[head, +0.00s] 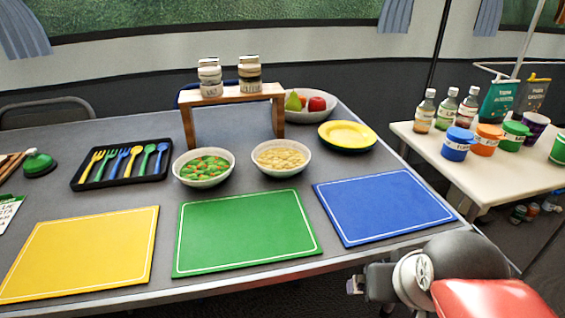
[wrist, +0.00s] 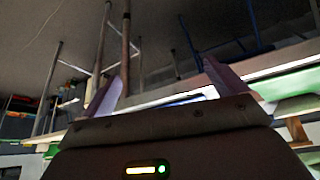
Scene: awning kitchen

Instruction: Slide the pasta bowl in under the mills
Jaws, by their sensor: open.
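The pasta bowl (head: 281,168) is white with pale pasta in it. It stands on the grey table, in front of the right leg of a small wooden stand (head: 232,97). Two mills, the left one (head: 210,80) and the right one (head: 249,76), stand side by side on top of the stand. The space under the stand is open and looks empty. My gripper (wrist: 162,90) is open and empty in the wrist view, with its two fingers apart. In the head view my arm is at the lower right, by the table's front edge, well away from the bowl.
A bowl of vegetables (head: 204,178) stands left of the pasta bowl. A fruit bowl (head: 322,114) and yellow plates (head: 347,136) are behind and right. Yellow (head: 85,252), green (head: 243,232) and blue mats (head: 383,207) lie along the front. A cutlery tray (head: 82,172) is left.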

